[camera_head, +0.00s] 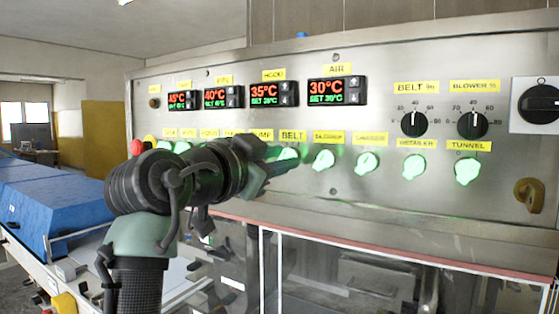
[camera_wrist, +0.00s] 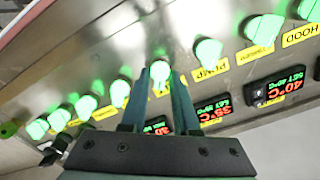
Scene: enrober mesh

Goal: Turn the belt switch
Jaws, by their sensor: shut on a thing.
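The belt switch (camera_head: 289,153) is a green-lit knob under the yellow BELT label (camera_head: 292,136) on the steel control panel. My gripper (camera_head: 283,160) reaches it from the left and partly covers it. In the wrist view, which is turned over, the belt switch (camera_wrist: 160,73) sits between the two blue-grey fingertips of my gripper (camera_wrist: 160,80). The fingers are shut on it, one on each side. The exact angle of the knob is hard to tell.
Similar green knobs stand close on both sides, including the pump knob (camera_wrist: 208,50) and one to the right (camera_head: 323,160). Temperature displays (camera_head: 272,94) are above. Black dials (camera_head: 414,124) and a rotary main switch (camera_head: 538,104) are at the right. A red button (camera_head: 136,147) is at the left.

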